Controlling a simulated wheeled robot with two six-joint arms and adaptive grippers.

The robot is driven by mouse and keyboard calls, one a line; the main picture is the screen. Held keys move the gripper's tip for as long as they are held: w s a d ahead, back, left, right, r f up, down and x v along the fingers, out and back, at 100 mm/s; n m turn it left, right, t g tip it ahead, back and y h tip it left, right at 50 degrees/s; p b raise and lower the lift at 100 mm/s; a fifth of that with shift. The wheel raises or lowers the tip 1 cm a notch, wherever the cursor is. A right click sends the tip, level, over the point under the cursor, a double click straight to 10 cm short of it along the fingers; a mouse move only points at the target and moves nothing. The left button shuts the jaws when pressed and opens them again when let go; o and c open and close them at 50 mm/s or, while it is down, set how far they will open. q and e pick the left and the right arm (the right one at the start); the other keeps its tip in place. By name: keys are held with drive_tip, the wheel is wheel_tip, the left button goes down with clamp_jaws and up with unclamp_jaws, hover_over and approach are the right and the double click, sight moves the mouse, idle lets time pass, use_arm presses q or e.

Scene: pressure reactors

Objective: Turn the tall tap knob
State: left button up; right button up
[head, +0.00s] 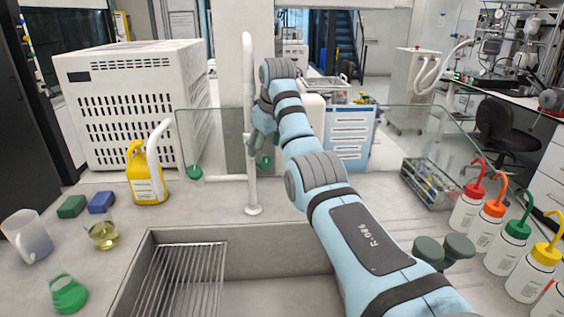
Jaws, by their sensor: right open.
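The tall tap (250,192) is a white upright pipe behind the sink, with a horizontal pipe running left from it. One green knob (194,172) shows at the left end of that pipe. Another green knob (264,162) shows just right of the upright pipe. My right arm reaches in from the bottom right across the sink. My right gripper (260,138) is open, close beside the upright pipe and above the right green knob. I cannot tell whether it touches either one. The fingers are partly hidden by the pipe and the wrist. My left gripper is out of view.
The sink (300,262) with a wire rack (185,280) lies in front. A yellow bottle (146,178), a flask (103,233) and a white jug (27,236) stand left. Several wash bottles (467,208) and a tube rack (430,186) stand right. A glass screen (390,138) stands behind.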

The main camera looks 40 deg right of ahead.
sight(266, 162)
drive_tip(key=x, duration=0.4)
drive_tip(key=p+x, duration=0.1)
drive_tip(key=x, duration=0.2)
drive_tip(key=shift+d+f, duration=0.1)
drive_tip(key=shift+d, duration=0.2)
drive_tip(key=shift+a, duration=0.1)
drive_tip(key=shift+s, duration=0.1)
drive_tip(key=shift+c, duration=1.2)
drive_tip(key=c, duration=0.9)
